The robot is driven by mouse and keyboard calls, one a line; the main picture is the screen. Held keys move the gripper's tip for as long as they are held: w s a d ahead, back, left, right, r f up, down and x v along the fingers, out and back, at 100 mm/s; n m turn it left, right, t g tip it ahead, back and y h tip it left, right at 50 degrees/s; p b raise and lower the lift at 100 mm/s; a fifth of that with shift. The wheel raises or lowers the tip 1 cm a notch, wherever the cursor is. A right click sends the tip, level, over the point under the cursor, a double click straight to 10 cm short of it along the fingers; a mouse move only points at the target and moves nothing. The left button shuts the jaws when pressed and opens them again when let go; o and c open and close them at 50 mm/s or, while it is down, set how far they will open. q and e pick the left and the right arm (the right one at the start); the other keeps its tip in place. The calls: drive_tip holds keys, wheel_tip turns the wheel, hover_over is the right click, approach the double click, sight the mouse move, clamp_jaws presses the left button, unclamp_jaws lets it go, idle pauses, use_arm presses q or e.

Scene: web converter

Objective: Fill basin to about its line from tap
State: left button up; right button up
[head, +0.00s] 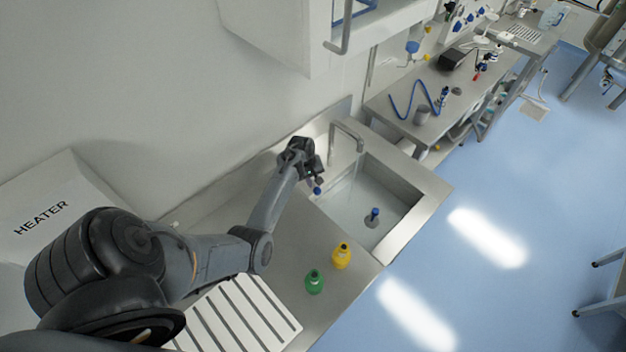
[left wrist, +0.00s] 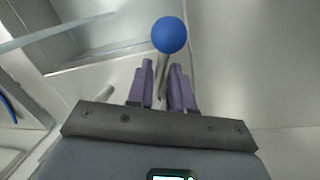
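The steel basin (head: 409,221) is sunk in the counter, with an arched tap (head: 346,131) at its back edge. A faint pale streak below the spout may be running water. I cannot make out a water level or the line. A blue-topped piece (head: 374,217) stands in the basin. My left gripper (head: 313,184) is beside the basin's left edge at the tap's blue-ended lever. In the left wrist view the purple fingers (left wrist: 163,82) sit closely on either side of the grey lever, with its blue ball (left wrist: 169,35) beyond the tips. My right gripper is not in view.
A yellow bottle (head: 342,256) and a green bottle (head: 314,282) stand on the counter in front of the basin. A slatted white rack (head: 240,318) lies nearer. A cabinet (head: 280,35) hangs above. A side bench (head: 400,112) holds a blue hose and cup.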

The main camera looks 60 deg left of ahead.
use_arm(q)
clamp_jaws()
idle(1.1)
